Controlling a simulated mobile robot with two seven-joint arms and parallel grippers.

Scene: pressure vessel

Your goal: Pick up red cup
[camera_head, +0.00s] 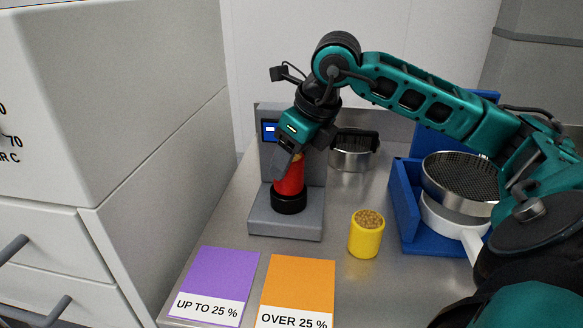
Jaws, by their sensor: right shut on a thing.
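The red cup (290,183) stands upright on a black round base (288,202) on the grey device (257,218) with a small blue screen. My right gripper (291,163) reaches down from above, its fingers at the upper part of the cup. It is shut on the cup. The fingers and wrist hide the cup's rim and top. Whether the cup touches the black base or is slightly above it, I cannot tell. My left gripper is not in view.
A yellow cup (366,236) of brown grains stands right of the device. A blue stand (405,205) holds a sieve (458,178) over a white pan. A metal pot (350,158) sits behind. Purple (222,272) and orange (301,280) cards lie in front. White drawers (55,245) stand left.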

